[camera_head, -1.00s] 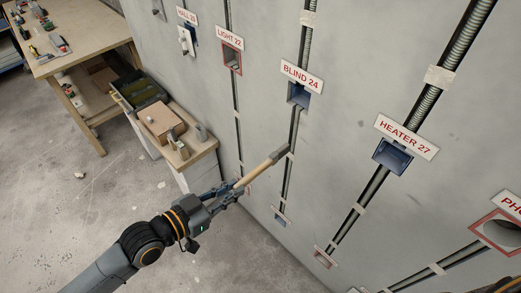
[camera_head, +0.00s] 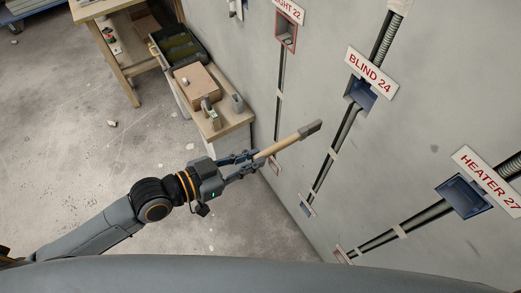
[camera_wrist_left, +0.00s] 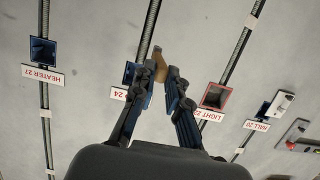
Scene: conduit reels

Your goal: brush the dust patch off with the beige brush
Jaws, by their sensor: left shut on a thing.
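The beige brush (camera_head: 282,144) has a light wooden handle and a dark grey head. My left gripper (camera_head: 256,163) is shut on its handle end, and the head points up and right in the head view. The brush appears in front of the grey wall between the LIGHT 22 and BLIND 24 channels; contact with the wall cannot be told. In the left wrist view, part of the brush (camera_wrist_left: 160,66) shows between the fingertips of my left gripper (camera_wrist_left: 164,80). I cannot clearly make out a dust patch; only small dark smudges show on the wall. My right gripper is not in view.
The wall carries conduit channels and boxes, including the blue BLIND 24 box (camera_head: 361,94) and blue HEATER 27 box (camera_head: 463,197). A small wooden bench (camera_head: 228,127) with a cardboard box (camera_head: 196,84) stands by the wall. The floor (camera_head: 100,170) left of my arm is mostly clear.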

